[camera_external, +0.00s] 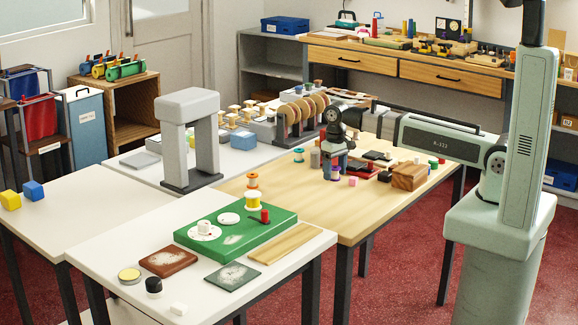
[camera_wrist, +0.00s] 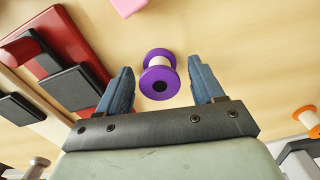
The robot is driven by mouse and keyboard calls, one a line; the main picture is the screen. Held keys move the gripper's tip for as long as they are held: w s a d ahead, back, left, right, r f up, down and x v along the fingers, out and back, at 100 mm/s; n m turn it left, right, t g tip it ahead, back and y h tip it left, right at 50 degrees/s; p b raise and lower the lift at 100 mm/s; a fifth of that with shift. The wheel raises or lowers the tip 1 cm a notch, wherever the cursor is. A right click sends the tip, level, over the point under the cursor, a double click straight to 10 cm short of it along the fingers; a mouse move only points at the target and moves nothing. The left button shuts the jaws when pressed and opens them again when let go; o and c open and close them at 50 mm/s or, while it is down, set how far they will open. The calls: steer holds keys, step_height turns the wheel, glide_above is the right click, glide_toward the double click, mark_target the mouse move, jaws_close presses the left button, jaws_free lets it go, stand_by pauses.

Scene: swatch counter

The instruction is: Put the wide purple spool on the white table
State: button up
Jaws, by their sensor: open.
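The purple spool (camera_wrist: 158,76) has wide purple flanges and a pale middle; it stands on the light wood table (camera_wrist: 230,40). In the external view only a little of the spool (camera_external: 335,174) shows below my gripper (camera_external: 335,160). In the wrist view my gripper (camera_wrist: 160,66) is open, with one blue-grey finger on each side of the spool and a gap visible on both sides. Whether the fingertips are level with the spool is hard to tell. White tabletops stand at the left (camera_external: 80,215) and at the front (camera_external: 130,235).
A pink block (camera_external: 352,181) lies close to the spool. A red stand with dark pads (camera_wrist: 65,60) is beside my left finger. An orange spool (camera_wrist: 306,117) stands to the right. The front white table carries a green board (camera_external: 235,237); a grey arch (camera_external: 190,135) stands behind.

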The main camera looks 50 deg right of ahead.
mark_target(335, 167)
step_height(335, 167, up, 11)
steer(key=shift+o, duration=0.5)
steer(key=shift+r, duration=0.65)
